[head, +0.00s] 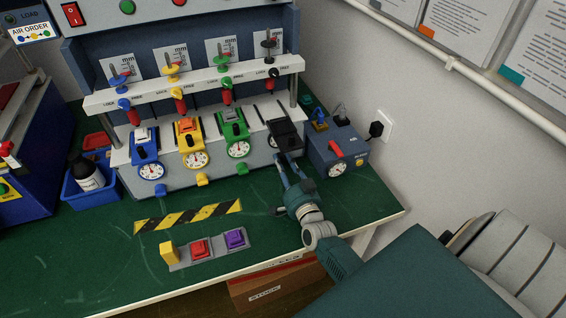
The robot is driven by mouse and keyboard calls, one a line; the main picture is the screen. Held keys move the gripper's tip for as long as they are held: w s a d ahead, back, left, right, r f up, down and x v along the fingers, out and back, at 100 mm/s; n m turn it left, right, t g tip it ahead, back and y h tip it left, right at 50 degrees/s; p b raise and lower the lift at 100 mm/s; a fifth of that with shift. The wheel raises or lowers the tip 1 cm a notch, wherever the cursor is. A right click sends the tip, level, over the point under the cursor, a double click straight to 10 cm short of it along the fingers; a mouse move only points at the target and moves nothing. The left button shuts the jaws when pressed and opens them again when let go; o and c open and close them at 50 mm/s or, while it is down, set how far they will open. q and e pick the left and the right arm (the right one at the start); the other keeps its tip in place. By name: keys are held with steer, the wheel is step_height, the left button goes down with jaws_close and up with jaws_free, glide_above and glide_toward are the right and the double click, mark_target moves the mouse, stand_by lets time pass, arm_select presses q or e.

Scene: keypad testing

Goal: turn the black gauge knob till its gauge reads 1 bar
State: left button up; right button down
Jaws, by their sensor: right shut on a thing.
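The black station (285,133) is the rightmost of the row on the grey test bench, with a black block on its slide. Its gauge is mostly hidden behind the block and my gripper, so I cannot read its needle. My right gripper (283,164) reaches up from the lower right and is shut just below this station, where the black gauge knob sits. The knob itself is hidden between the fingers. My left gripper is not in view.
Blue, yellow and green stations stand to the left, with gauges (151,170) and knobs (202,180). A blue-grey box (338,150) with a red lever stands close right of my gripper.

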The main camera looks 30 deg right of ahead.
steer(key=shift+n, duration=0.4)
steer(key=c, duration=1.7)
jaws_free()
steer(key=v, duration=1.2)
steer(key=shift+s, duration=0.1)
